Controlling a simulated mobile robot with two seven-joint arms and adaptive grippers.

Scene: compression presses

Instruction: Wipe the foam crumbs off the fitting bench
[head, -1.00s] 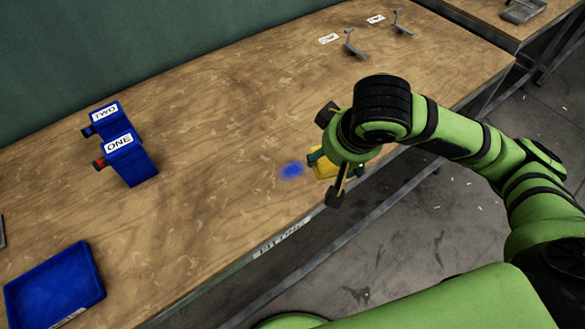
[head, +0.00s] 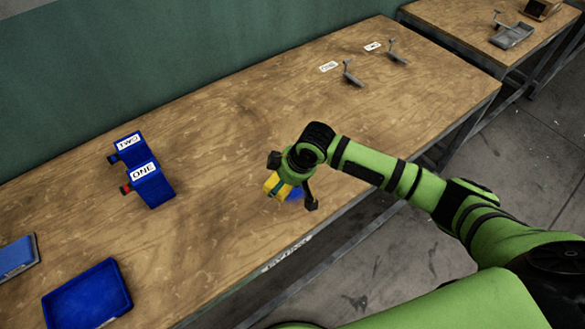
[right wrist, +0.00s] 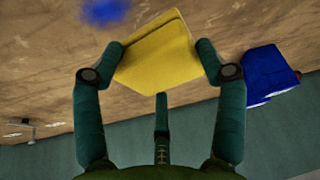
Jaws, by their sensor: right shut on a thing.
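A patch of blue foam crumbs (head: 295,194) lies on the wooden fitting bench (head: 220,150) near its front edge. In the head view my right gripper and wrist partly cover it. My right gripper (head: 278,187) is shut on a yellow block-like wiper (head: 274,183), held low over the bench just left of the crumbs. Whether the wiper touches the wood is unclear. The right wrist view shows the yellow wiper (right wrist: 158,58) between both fingers, with the blue crumbs (right wrist: 106,10) beyond it at the top. My left gripper is not in view.
Two blue presses labelled TWO (head: 127,147) and ONE (head: 150,184) stand left of the gripper. A blue tray (head: 88,296) lies at the lower left. Grey hook stands (head: 351,74) stand at the far end. Bare wood lies between.

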